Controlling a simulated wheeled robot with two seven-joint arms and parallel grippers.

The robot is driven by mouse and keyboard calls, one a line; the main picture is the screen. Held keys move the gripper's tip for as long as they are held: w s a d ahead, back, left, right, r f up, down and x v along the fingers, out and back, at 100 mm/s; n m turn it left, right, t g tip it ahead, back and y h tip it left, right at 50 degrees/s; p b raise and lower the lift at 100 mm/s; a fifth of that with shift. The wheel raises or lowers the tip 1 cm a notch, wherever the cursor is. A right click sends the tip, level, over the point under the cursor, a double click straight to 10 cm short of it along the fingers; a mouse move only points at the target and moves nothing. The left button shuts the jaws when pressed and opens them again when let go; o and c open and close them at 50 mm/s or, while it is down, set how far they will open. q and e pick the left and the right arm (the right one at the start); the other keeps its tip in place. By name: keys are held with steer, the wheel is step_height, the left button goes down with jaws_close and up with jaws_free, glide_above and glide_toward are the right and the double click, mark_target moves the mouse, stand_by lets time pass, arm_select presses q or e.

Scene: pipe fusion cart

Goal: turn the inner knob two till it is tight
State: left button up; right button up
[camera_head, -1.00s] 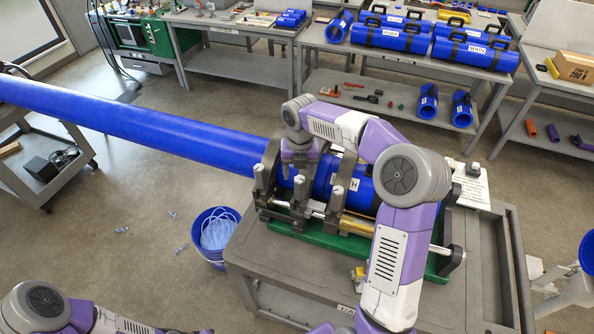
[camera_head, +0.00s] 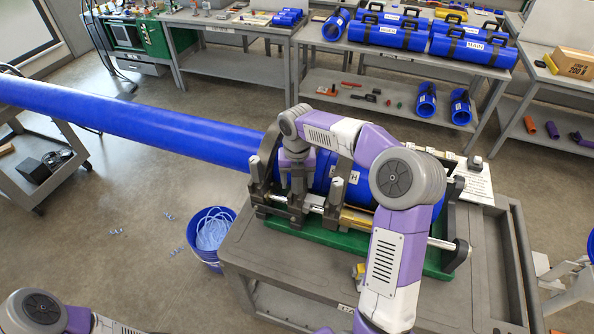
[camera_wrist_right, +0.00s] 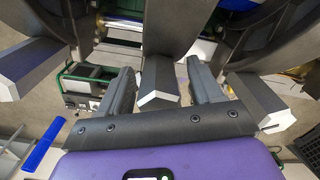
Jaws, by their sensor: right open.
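The blue pipe (camera_head: 150,130) runs into the clamp frame (camera_head: 275,215) on the green-based machine. Grey clamp knobs with pale ends stand along its front. My right gripper (camera_head: 297,205) is over the middle front knob and mostly hides it in the head view. In the right wrist view my right gripper (camera_wrist_right: 163,90) is open, with one finger on each side of this knob (camera_wrist_right: 158,82). Gaps show beside the knob. Another knob stands to the left (camera_wrist_right: 25,68) and another to the right (camera_wrist_right: 262,102). Only part of my left arm shows at the lower left; its gripper is out of frame.
The machine rests on a grey cart (camera_head: 290,265). A blue bucket (camera_head: 210,238) stands on the floor left of it. A white sign (camera_head: 465,178) is at the cart's back right. Benches with blue pipe pieces (camera_head: 390,35) are behind. The floor left of the cart is mostly clear.

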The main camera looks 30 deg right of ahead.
steer(key=shift+c, duration=0.2)
steer(key=c, duration=1)
steer(key=shift+m+p, duration=0.3)
steer(key=shift+m, duration=1.2)
steer(key=shift+m+p, duration=0.3)
steer(key=shift+m, duration=1.2)
